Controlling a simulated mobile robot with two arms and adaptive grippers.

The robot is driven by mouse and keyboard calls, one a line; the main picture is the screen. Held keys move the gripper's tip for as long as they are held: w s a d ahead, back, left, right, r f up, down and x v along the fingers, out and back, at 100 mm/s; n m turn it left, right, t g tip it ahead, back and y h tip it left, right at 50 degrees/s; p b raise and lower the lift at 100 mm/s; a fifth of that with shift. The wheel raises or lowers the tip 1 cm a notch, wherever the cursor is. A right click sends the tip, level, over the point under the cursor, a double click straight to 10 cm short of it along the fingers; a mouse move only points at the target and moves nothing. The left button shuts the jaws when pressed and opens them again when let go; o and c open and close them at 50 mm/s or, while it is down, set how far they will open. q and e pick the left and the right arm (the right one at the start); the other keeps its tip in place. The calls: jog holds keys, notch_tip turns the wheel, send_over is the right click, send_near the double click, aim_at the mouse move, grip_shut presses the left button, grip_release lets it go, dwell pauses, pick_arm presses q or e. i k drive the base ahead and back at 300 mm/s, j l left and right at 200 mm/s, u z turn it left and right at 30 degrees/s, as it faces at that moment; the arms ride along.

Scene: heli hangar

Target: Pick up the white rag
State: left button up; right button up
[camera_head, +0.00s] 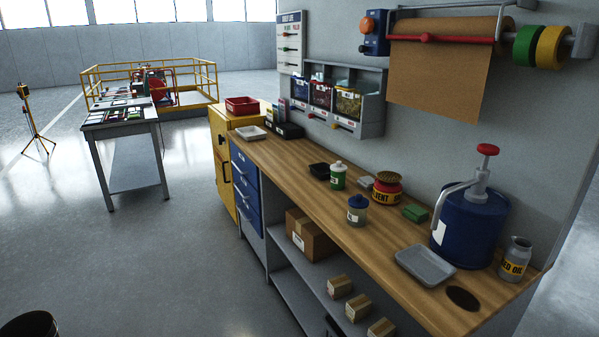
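I cannot clearly make out a white rag. A small pale grey item (365,183) lies on the wooden workbench (290,160), next to the red-lidded solvent can (387,190); it is too small to tell whether it is cloth. A flat whitish item (251,133) lies at the bench's far end and looks more like a shallow tray. Neither of my grippers is in view.
On the bench stand a blue pump drum (468,228), an oil can (515,258), a grey tray (425,265), a green-labelled bottle (338,176), a blue-lidded jar (357,209) and a green block (415,212). Open floor (170,270) lies left of the bench.

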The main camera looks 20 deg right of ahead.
aim_at(366, 182)
jog(key=i+j, duration=0.15)
jog(key=i, duration=0.65)
jog(key=i+j, duration=0.15)
jog(key=i, duration=0.65)
